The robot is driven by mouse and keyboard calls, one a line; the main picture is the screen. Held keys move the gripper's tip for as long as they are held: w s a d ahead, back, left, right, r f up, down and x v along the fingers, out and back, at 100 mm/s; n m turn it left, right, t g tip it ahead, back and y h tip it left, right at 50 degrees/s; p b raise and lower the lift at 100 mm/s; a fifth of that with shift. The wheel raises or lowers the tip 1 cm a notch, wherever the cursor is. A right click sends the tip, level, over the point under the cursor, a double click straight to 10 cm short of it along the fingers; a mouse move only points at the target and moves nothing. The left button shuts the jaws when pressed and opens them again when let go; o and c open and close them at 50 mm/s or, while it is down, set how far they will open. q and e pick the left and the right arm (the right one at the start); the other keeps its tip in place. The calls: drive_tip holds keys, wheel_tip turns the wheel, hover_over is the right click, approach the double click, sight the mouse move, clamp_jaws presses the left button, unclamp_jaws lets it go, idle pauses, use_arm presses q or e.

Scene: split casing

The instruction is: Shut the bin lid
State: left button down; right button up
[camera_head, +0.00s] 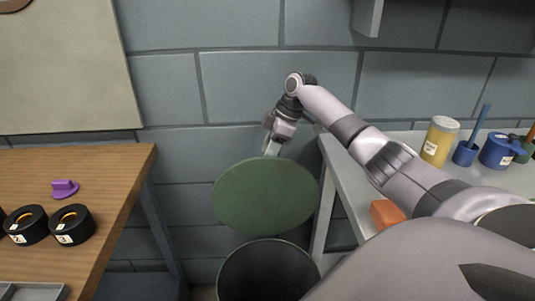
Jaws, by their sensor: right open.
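The bin (268,270) is a dark, round container on the floor between the two tables. Its mouth is open and the inside looks dark. The round green lid (265,198) stands raised and tilted behind the bin's mouth, its broad face showing. My right gripper (272,149) is at the top edge of the lid, with its fingers pointing down. It is open, and I cannot tell whether it touches the lid. My left gripper does not show.
A wooden table (122,190) at left holds black rolls (72,226) and a purple piece (64,188). A grey table (340,160) at right holds a yellow jar (440,142), blue containers (498,152) and an orange block (386,214). A brick wall stands close behind.

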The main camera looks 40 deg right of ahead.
drive_tip(key=shift+w+a+f, duration=0.15)
drive_tip(key=shift+w+f, duration=0.05)
drive_tip(key=shift+f, duration=0.45)
clamp_jaws()
drive_tip(key=shift+a, duration=0.1)
